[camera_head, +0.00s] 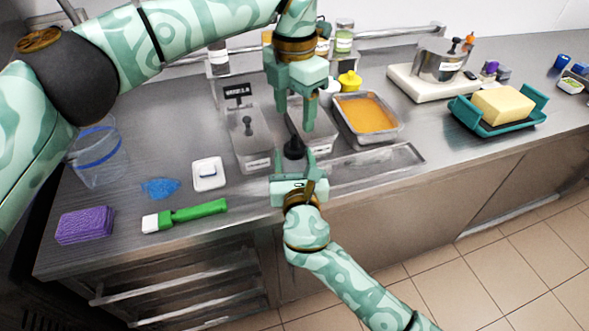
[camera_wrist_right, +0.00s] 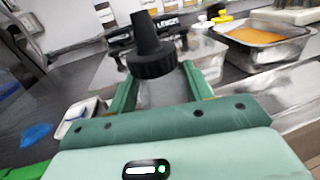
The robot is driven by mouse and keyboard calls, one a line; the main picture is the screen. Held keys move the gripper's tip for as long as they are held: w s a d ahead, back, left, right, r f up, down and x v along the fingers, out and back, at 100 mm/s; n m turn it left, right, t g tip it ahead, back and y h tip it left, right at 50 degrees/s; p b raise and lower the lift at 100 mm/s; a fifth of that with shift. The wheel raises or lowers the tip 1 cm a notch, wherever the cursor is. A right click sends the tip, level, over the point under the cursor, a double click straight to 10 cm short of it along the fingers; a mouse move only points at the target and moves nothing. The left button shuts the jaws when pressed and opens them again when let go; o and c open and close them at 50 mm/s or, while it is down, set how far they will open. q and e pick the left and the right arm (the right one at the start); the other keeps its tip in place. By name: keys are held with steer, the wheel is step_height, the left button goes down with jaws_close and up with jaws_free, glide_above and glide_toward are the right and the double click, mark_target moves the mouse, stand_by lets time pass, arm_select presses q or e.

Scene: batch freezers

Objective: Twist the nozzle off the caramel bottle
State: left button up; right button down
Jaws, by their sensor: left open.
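The bottle stands upright with a black tapered nozzle (camera_head: 293,148), which also shows in the right wrist view (camera_wrist_right: 152,52). Its pale body (camera_wrist_right: 160,92) shows just below the black cap in the wrist view; the rest is hidden, and I see no label. My right gripper (camera_head: 293,166) has one finger on each side of the body, just below the cap, and appears shut on it. My left gripper (camera_head: 294,124) points down from above, open, its fingers apart over the nozzle with nothing between them. The nozzle tip is just below or level with the left fingertips.
Behind are lidded steel containers (camera_head: 251,158) and a tray of orange filling (camera_head: 368,113). A butter block (camera_head: 502,104) sits at right.

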mark_target(294, 136)
arm_select(q)
steer(key=m, duration=0.5)
steer(key=shift+r+m, duration=0.1)
steer(key=shift+m, duration=0.2)
steer(key=m, duration=1.6)
steer(key=shift+f+m, duration=0.25)
steer(key=shift+m, duration=0.05)
steer(key=shift+f, duration=0.4)
step_height(294, 136, down, 7)
steer(key=shift+r, duration=0.1)
